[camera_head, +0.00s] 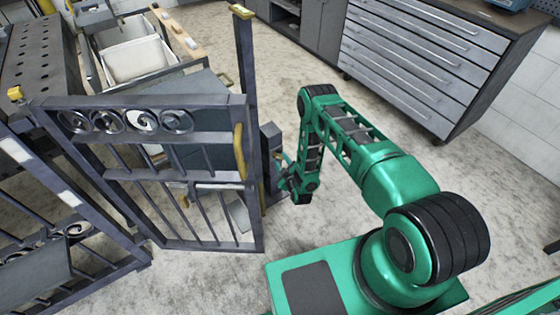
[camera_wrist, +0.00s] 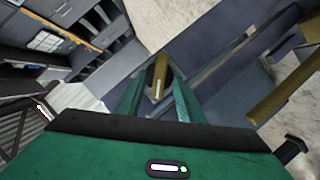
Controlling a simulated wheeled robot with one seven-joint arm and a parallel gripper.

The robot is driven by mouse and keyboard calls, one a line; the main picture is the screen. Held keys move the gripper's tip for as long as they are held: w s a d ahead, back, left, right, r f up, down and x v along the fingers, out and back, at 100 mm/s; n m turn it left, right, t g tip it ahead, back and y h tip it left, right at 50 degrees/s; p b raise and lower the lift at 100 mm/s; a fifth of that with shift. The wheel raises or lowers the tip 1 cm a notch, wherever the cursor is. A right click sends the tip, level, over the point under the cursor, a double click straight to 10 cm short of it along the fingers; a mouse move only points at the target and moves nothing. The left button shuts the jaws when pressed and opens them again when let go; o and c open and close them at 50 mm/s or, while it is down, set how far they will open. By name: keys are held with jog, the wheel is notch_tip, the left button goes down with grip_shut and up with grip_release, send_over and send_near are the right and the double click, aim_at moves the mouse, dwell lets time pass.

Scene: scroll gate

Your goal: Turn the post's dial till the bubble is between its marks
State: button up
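The post (camera_head: 247,70) stands upright beside the gate's free end, with a brass cap on top. A small grey box (camera_head: 270,138) sits low at its right side. My gripper (camera_head: 284,178) is low beside the post and partly hidden by my green arm. In the wrist view, my gripper (camera_wrist: 159,88) has its green fingers apart, and a short brass bar (camera_wrist: 160,76) shows between them. I cannot tell whether the fingers touch the bar or whether it belongs to the dial. I cannot make out the bubble or its marks in either view.
The dark scroll gate (camera_head: 210,185) stands left of the post and carries a brass handle (camera_head: 239,151). A grey drawer cabinet (camera_head: 415,65) stands at the back right. A cart with white bins (camera_head: 138,60) is behind the gate. Concrete floor (camera_head: 310,75) is clear between.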

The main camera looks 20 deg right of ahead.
jog(key=shift+w+f, duration=0.25)
jog(key=shift+w, duration=0.45)
jog(key=shift+c, duration=0.6)
grip_shut()
jog(key=shift+d+r+m+g+y, duration=0.15)
jog(key=shift+m+g+y, duration=0.6)
jog(key=shift+m, duration=0.75)
jog(key=shift+o, duration=0.6)
grip_release()
